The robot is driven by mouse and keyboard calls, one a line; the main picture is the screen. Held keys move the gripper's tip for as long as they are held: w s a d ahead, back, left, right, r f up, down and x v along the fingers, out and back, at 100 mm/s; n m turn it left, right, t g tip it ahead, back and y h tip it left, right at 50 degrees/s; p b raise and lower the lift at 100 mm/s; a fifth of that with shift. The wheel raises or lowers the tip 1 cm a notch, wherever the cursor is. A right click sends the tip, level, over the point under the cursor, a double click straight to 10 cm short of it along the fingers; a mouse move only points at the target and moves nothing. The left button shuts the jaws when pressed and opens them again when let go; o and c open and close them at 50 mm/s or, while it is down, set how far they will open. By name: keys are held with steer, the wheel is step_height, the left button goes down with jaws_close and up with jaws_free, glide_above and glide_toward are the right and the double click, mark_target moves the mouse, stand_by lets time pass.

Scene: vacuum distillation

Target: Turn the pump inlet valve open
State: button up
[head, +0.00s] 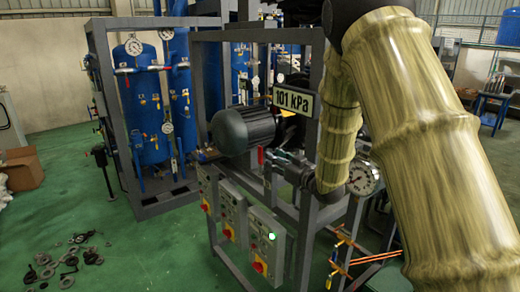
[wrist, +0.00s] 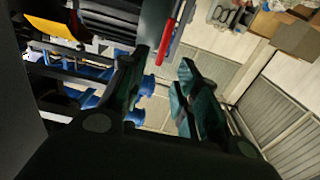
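A red lever handle (head: 261,155), which looks like the pump inlet valve's, stands upright beside the dark pump motor in the head view. In the wrist view the red handle (wrist: 174,34) runs down from the top, its lower end near the gap between my fingertips. My gripper (head: 279,159) is just right of the handle in the head view. In the wrist view my gripper (wrist: 163,64) has its two fingers apart, with a clear gap between them. I cannot tell whether a finger touches the handle. The valve body is hidden.
The black motor (head: 244,131) is left of the handle, inside a grey frame (head: 188,38). A sign reading 101 kPa (head: 293,101) hangs above. Control boxes (head: 266,246) with red knobs stand below. A pressure gauge (head: 362,179) is at right.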

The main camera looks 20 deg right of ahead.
mark_target(262, 152)
steer(key=p+x, duration=0.3)
steer(key=x, duration=0.6)
steer(key=shift+w, duration=0.1)
steer(key=shift+f, duration=0.1)
jaws_close()
